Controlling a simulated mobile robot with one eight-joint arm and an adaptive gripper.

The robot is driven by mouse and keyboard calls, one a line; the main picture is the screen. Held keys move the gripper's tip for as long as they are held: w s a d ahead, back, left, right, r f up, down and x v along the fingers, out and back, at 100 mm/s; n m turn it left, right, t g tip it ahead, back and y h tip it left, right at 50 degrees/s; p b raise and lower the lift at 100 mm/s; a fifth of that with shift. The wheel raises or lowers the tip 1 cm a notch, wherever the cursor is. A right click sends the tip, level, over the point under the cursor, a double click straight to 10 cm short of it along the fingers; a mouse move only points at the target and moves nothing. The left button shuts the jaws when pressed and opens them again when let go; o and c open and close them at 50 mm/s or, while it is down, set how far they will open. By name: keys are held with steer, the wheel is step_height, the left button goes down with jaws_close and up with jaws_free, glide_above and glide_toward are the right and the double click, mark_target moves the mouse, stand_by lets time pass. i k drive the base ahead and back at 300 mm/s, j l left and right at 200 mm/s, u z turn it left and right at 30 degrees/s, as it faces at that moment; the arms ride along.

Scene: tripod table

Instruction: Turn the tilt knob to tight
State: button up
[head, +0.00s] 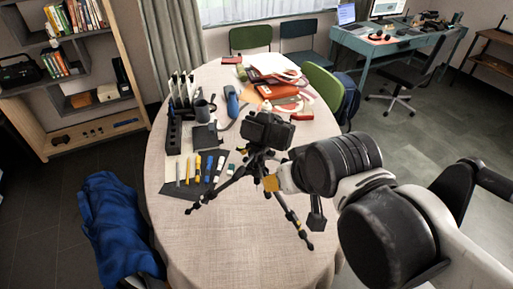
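A black camera (267,131) sits on top of a small black tripod (233,181) that stands with its legs spread on the oval table. My gripper (277,182) reaches in from the right, just below the camera and beside the tripod's upper part. An orange-yellow piece shows at its tip; I cannot tell whether this is part of the gripper or of the tripod. The tilt knob cannot be made out; my gripper and wrist cover that side of the tripod head. Whether the fingers are open, shut or touching anything is too small to tell.
The table (215,245) is clear at the front. A dark mat (207,184) with pens and tools lies left of the tripod. A black organizer (174,130), a mug (203,109) and a blue item (232,101) stand behind. Red items (275,88) and papers clutter the back.

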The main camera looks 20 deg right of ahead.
mark_target(284, 159)
steer(key=l+z, duration=0.25)
steer(key=k+l+z, duration=0.35)
steer(key=l, duration=0.15)
steer(key=l+z, duration=0.15)
steer(key=k+l, duration=0.05)
steer(key=l, duration=0.1)
